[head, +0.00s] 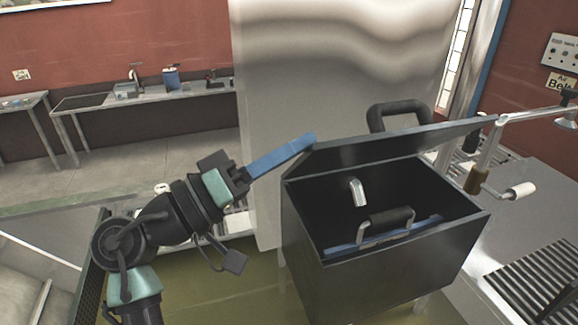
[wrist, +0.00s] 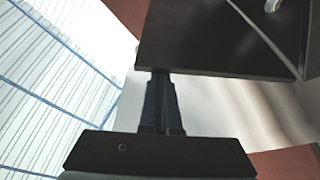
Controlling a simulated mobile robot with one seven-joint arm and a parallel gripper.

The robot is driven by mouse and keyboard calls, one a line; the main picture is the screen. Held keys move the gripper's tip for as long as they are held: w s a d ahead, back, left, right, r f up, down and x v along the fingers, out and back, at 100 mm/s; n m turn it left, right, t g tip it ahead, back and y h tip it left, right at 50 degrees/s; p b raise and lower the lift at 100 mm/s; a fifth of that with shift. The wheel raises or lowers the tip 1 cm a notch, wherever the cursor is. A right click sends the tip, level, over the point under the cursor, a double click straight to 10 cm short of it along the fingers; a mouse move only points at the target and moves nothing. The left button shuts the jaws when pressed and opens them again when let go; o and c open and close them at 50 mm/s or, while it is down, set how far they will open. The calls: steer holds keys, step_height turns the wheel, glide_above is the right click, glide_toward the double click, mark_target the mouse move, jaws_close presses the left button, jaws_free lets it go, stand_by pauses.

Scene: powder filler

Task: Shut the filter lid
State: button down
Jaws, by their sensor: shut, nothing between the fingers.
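A dark metal filter box (head: 375,275) stands open at centre right in the head view. Its lid (head: 400,145) is raised and tilted along the far side, with a black handle (head: 398,108) beyond it. My gripper (head: 308,141) is shut and empty, its blue fingers at the lid's upper left corner. In the wrist view the shut fingers (wrist: 160,82) point up to the edge of a dark panel (wrist: 220,42), seemingly the lid. Whether they touch it I cannot tell.
Inside the box are a black-gripped handle (head: 385,219) and a metal spout (head: 358,192). A steel table (head: 535,205) with a pipe fixture (head: 490,155) stands at right. A large metal panel (head: 330,70) rises behind. A bench (head: 190,91) is far left.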

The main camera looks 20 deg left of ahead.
steer(key=s+d+f+m+h+b, duration=0.1)
steer(key=f+m+b, duration=0.1)
steer(key=b, duration=0.4)
steer(key=s+d+f+m+g+h+b, duration=0.1)
steer(key=f+m+b, duration=0.2)
steer(key=b, duration=0.3)
steer(key=s+f+m+g+h+b, duration=0.1)
steer(key=s+f+m+b, duration=0.1)
steer(key=b, duration=0.4)
steer(key=shift+d+f+m, duration=0.4)
steer(key=shift+f+m, duration=0.25)
steer(key=shift+m, duration=0.15)
steer(key=shift+s, duration=0.1)
steer(key=a+r+b+v, duration=0.1)
steer(key=r+b+v, duration=0.1)
steer(key=v, duration=1.4)
steer(key=shift+s+r, duration=0.4)
steer(key=shift+r, duration=0.25)
steer(key=shift+a, duration=0.15)
